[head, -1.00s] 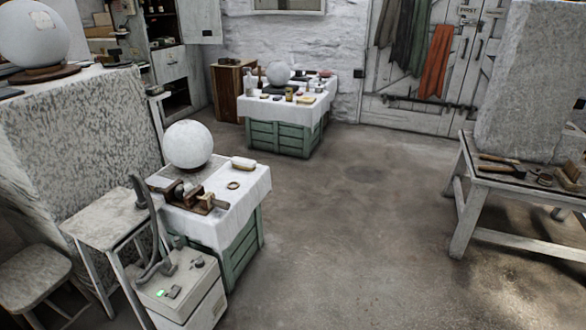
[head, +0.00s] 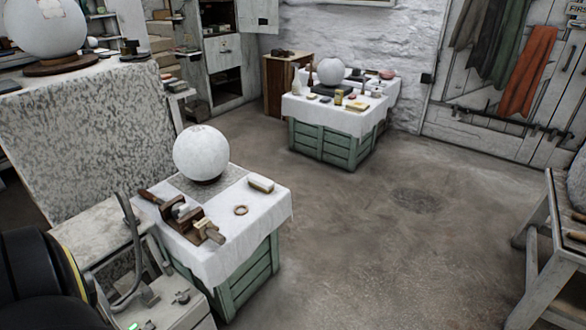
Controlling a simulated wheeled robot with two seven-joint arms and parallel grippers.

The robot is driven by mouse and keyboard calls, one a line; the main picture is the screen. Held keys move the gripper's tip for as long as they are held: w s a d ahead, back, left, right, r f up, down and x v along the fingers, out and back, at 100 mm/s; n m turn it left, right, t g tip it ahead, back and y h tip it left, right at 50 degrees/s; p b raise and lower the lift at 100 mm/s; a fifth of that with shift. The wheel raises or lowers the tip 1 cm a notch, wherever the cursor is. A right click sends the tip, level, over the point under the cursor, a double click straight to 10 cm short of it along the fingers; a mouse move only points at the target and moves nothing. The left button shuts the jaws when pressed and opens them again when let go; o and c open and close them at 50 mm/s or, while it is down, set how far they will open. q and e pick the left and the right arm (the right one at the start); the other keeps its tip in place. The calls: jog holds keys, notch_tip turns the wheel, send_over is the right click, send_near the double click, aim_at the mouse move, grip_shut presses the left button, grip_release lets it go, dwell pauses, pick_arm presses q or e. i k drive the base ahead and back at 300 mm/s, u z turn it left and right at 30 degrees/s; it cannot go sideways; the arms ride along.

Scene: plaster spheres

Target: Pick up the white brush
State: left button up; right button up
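A small pale block-shaped object (head: 261,183), which may be the white brush, lies on the near cloth-covered table (head: 262,214), right of a white sphere (head: 201,152). It is too small to tell for sure whether it has bristles. A black rounded part with a yellow band, probably my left arm, shows at the lower left edge. Neither of my grippers is in view.
The near table also holds a wooden clamp-like tool (head: 187,217) and a ring (head: 241,210). A second table (head: 335,120) with a sphere and small items stands farther back. A workbench (head: 545,240) is at right. The middle floor is clear.

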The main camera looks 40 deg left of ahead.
aim_at(261, 182)
jog(key=u, duration=0.15)
jog(key=i, duration=2)
jog(key=u, duration=1.5)
jog(key=i, duration=1.1)
jog(key=u, duration=1.3)
jog(key=i, duration=0.25)
jog(key=u, duration=0.2)
